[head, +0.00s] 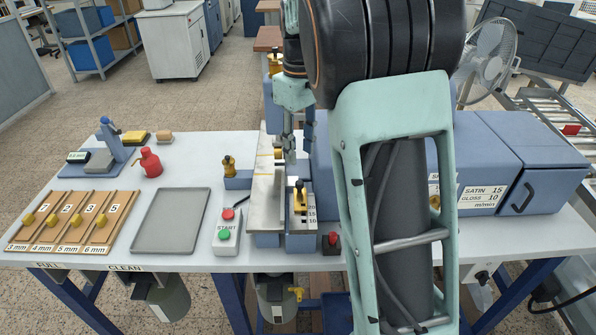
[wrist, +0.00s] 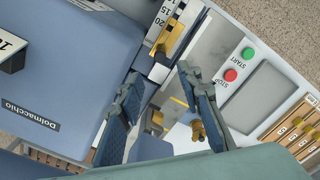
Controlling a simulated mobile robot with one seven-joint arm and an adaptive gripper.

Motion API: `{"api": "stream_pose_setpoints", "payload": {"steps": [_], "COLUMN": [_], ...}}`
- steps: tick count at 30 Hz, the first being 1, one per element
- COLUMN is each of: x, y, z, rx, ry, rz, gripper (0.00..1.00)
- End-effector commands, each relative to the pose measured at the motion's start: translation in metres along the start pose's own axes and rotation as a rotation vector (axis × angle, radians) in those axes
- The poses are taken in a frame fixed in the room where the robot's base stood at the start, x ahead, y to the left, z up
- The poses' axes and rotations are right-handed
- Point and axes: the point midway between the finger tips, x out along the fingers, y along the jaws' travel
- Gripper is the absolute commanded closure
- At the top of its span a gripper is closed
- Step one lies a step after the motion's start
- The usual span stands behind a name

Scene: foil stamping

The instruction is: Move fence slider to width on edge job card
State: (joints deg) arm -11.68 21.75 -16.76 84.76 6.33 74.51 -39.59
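The fence slider (head: 300,199) is a brass-coloured block with a dark top, beside a black-and-white number scale (head: 312,214) at the front of the blue machine. In the wrist view the slider (wrist: 167,42) lies beyond the fingertips, next to the scale (wrist: 158,24) marked 15 and 20. My gripper (head: 289,150) hangs above the machine's pale plate, behind the slider and apart from it. In the wrist view my gripper (wrist: 161,76) is open with nothing between its fingertips. I cannot pick out the edge job card or read a width on it.
A START/STOP box (head: 227,234) and grey tray (head: 172,220) stand left of the slider. A red button box (head: 331,243) stands at its front right. A brass-knobbed post (head: 229,166) is to its left. The blue machine housing (head: 516,160) fills the right.

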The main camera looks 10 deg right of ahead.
Motion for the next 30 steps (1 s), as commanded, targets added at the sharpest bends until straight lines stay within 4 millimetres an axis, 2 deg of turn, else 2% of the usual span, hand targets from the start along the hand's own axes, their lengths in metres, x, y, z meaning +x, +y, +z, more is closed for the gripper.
{"api": "stream_pose_setpoints", "payload": {"steps": [9,15,19,27,30], "x": [0.06,0.086,0.093,0.095,0.094], "y": [-0.001,0.0,0.0,0.0,0.0], "z": [0.001,0.0,0.0,0.0,0.0], "rx": [0.002,0.002,0.003,0.003,0.003], "ry": [-0.002,0.0,0.001,0.001,0.002], "rz": [-0.002,-0.001,0.0,0.0,0.0], "gripper": [0.67,0.67,0.67,0.67,0.77]}}
